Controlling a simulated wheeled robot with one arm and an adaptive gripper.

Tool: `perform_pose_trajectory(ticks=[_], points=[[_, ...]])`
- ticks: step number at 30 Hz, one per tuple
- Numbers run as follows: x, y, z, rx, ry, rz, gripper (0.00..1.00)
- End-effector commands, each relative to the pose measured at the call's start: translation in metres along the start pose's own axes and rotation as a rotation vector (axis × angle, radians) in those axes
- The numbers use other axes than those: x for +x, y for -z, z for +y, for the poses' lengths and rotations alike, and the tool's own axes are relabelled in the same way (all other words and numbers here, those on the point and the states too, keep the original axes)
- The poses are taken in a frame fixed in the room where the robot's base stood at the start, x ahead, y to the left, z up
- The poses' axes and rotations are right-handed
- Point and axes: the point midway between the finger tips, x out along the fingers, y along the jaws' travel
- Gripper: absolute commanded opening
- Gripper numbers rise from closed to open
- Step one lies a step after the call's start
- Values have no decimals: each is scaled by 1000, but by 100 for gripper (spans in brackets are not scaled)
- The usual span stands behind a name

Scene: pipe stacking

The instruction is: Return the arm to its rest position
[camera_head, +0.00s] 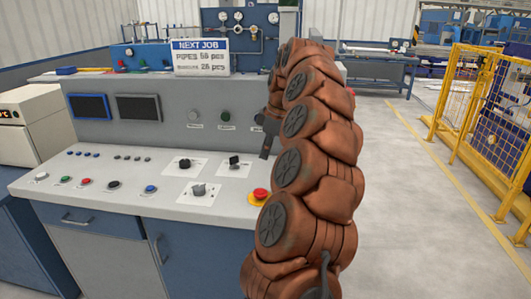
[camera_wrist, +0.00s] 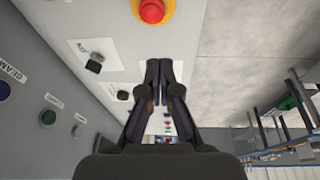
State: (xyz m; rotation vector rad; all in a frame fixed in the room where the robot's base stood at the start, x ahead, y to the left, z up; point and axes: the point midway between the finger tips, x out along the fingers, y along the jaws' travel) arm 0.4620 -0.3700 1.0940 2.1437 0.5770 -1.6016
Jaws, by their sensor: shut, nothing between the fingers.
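My brown arm (camera_head: 312,180) rises in front of the control console and bends over at the top. My gripper (camera_head: 264,152) hangs over the right end of the console, pointing down, partly hidden by the arm. In the wrist view my gripper (camera_wrist: 159,68) has its dark fingertips together with nothing between them. The red emergency button (camera_wrist: 151,10) on its yellow ring lies beyond the fingertips there. The button (camera_head: 260,194) also shows just left of the arm in the head view.
The console (camera_head: 120,180) carries knobs, buttons and two dark screens. A "NEXT JOB" sign (camera_head: 201,58) stands on top. A yellow fence (camera_head: 480,110) is at the right. Grey floor (camera_head: 410,220) between arm and fence is clear. A workbench (camera_head: 380,68) stands behind.

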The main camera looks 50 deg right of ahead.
Motion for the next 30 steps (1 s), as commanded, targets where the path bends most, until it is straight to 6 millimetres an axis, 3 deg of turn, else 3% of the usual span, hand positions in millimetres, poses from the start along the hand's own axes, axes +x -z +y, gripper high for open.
perform_pose_trajectory(ticks=[11, 16, 20, 24, 30], points=[[0, 0, 0, 0, 1, 0, 0], [-1, 20, -17, -9, 15, 0, 0], [-3, 54, -54, -18, 44, -1, 0], [-4, 89, -106, -13, 73, -15, 0], [0, 114, -185, 16, 110, -64, 0]])
